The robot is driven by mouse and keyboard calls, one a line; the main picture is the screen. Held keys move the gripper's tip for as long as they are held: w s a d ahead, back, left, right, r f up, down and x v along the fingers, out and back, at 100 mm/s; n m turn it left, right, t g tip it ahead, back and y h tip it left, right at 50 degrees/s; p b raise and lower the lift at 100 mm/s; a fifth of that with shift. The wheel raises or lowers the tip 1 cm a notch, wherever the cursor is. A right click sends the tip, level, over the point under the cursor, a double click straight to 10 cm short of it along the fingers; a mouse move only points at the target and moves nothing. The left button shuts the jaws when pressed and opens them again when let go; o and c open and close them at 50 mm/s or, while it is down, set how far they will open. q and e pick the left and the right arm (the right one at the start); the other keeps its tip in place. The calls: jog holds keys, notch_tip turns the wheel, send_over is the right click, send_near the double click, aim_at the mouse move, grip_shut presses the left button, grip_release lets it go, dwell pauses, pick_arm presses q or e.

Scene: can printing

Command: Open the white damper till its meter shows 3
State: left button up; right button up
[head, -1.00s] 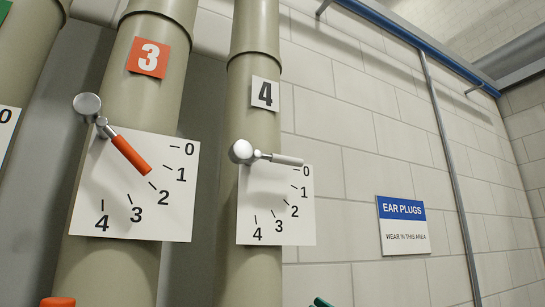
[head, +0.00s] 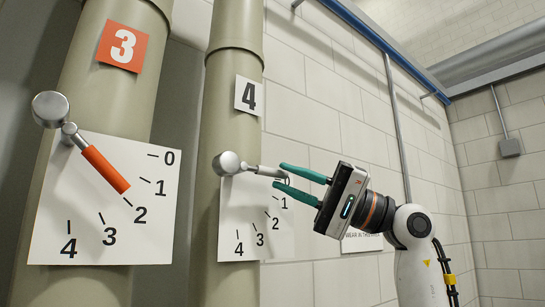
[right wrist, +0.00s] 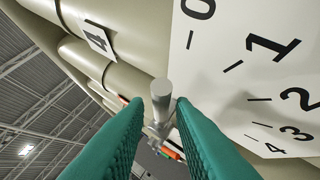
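The white damper's lever (head: 268,170) sits on pipe 4, with a round grey hub (head: 228,163) at its left end. It points right, at about the 0 mark of its white dial plate (head: 230,215), marked 0 to 4. My right gripper (head: 281,177) has its green fingers apart at the lever's free end, one above and one below. In the right wrist view the lever's end (right wrist: 162,90) shows between the fingers; I cannot tell whether either touches it. My left gripper is not in view.
Pipe 3 stands to the left, with an orange lever (head: 105,168) pointing at about 2 on its own dial (head: 80,215). My right arm partly covers a wall sign (head: 360,243). A block wall (head: 310,105) lies behind.

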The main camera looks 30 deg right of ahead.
aim_at(278, 175)
jog(key=p+x, duration=0.1)
jog(key=x, duration=0.2)
jog(key=shift+a, duration=0.15)
jog(key=shift+w+a+r, duration=0.1)
jog(key=shift+w+a, duration=0.05)
jog(key=shift+w, duration=0.05)
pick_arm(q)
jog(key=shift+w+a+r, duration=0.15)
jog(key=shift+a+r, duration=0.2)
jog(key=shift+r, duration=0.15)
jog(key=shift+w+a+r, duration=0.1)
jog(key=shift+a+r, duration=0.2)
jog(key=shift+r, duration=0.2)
